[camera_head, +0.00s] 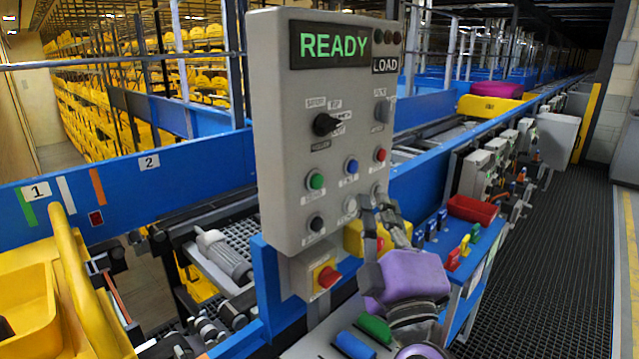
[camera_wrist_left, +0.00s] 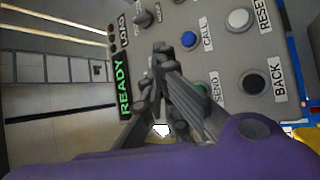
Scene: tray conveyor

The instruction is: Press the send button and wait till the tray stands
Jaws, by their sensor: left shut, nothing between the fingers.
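The grey control panel (camera_head: 330,110) shows READY in green on its display. The green send button (camera_head: 315,180) is on its lower left, uncovered in the head view. In the wrist view the SEND label (camera_wrist_left: 216,88) shows beside my fingers, which partly hide the green button. My left gripper (camera_head: 368,208) is shut and empty, in front of the panel's lower right part; its fingers also show in the wrist view (camera_wrist_left: 161,52). I cannot tell whether they touch the panel. A yellow tray (camera_head: 488,107) with a magenta item sits far back on the conveyor. My right gripper is out of view.
A blue call button (camera_head: 351,166), a black back button (camera_head: 316,223) and a red button (camera_head: 380,154) surround the send button. A red and yellow switch (camera_head: 327,277) sits below. A red bin (camera_head: 474,209) stands to the right. Yellow containers (camera_head: 28,310) are at left.

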